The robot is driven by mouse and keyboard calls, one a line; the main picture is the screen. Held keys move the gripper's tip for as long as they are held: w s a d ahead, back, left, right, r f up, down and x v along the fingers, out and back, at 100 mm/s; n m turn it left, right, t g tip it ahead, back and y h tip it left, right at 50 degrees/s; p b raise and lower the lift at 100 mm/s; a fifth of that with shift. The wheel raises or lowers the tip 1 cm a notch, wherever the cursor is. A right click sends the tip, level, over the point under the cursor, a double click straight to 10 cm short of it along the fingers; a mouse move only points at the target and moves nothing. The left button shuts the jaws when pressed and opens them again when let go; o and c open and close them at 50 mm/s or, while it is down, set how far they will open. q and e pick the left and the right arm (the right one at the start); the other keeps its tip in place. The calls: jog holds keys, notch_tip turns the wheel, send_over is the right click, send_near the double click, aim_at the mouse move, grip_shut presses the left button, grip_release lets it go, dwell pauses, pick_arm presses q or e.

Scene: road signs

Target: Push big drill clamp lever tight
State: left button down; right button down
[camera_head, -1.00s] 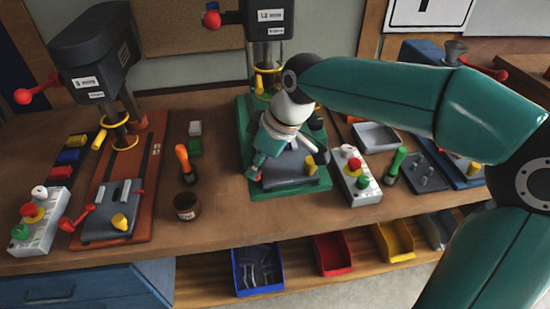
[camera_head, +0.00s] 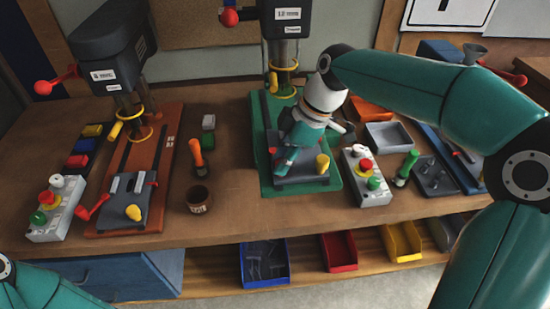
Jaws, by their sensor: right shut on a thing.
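A drill press with a green base plate (camera_head: 262,186) stands in the middle. Its grey clamp vise (camera_head: 303,180) has a yellow knob (camera_head: 322,163). My right gripper (camera_head: 284,158) reaches down at the vise's left side and is shut on the clamp lever, which it mostly hides. A little red (camera_head: 280,168) shows at the fingertips. My left arm shows only as a link at the bottom left; its gripper is out of view. A second drill press with an orange-brown base (camera_head: 160,180) stands at left, with its own vise and red clamp lever (camera_head: 93,209).
A control box with coloured buttons (camera_head: 366,178) stands right of the green base. An orange-handled tool (camera_head: 196,155) and a brown cup (camera_head: 198,200) stand left of it. A grey tray (camera_head: 389,136) and a blue-based machine are at right. Coloured bins (camera_head: 264,264) sit below.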

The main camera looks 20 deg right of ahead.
jog(key=c, duration=1)
grip_release()
jog(key=shift+d+r, duration=0.1)
jog(key=shift+o, duration=0.2)
jog(key=v, duration=1.1)
jog(key=shift+r, duration=0.4)
jog(key=shift+d, duration=0.1)
